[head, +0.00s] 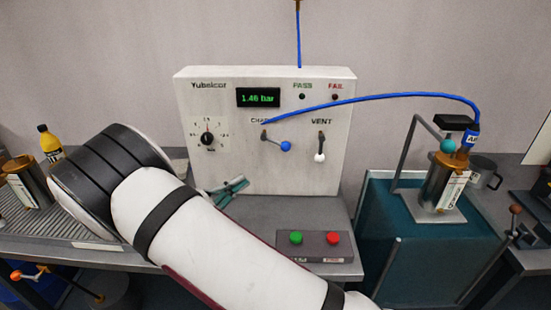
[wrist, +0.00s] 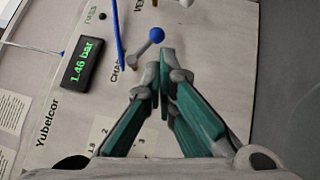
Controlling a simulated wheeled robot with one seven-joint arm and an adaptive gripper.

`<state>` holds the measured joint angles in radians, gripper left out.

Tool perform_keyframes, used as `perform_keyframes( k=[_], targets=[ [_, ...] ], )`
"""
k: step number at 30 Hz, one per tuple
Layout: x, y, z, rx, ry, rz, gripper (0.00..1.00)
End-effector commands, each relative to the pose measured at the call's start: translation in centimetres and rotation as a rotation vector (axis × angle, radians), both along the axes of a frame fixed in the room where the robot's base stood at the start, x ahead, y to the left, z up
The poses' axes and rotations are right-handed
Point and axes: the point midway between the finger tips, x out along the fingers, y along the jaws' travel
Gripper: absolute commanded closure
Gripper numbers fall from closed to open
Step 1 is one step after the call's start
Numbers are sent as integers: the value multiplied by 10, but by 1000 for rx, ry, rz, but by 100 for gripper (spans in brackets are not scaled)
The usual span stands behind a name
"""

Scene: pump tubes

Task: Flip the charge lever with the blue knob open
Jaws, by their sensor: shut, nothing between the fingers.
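The charge lever (head: 273,140) is on the front of a white panel box. Its blue knob (head: 285,146) points right and slightly down from the pivot, under the partly covered CHARGE label. In the wrist view the blue knob (wrist: 157,35) shows just beyond my fingertips, with the grey lever running down-left from it. My gripper (head: 241,183), with teal fingers, is left of and below the knob in the head view. It also shows in the wrist view (wrist: 162,65), fingers together and empty. I see no clear contact with the lever; the exact gap cannot be told.
The vent lever with a white knob (head: 319,158) hangs down to the right. A blue hose (head: 390,96) crosses the panel above the charge lever. The display (head: 258,97) reads 1.46 bar. A button box (head: 314,245) sits below. A metal pump (head: 445,185) stands right.

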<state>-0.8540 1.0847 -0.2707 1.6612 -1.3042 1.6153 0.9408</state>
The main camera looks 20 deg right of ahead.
Motion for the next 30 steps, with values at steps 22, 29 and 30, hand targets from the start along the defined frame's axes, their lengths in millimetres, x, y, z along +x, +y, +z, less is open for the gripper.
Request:
perform_keyframes(
  k=[22, 29, 30],
  targets=[
    [50, -97, 18, -8, -5, 8, 100],
    [61, -117, 22, -8, -4, 9, 100],
    [62, -118, 22, -8, -4, 9, 100]
  ],
)
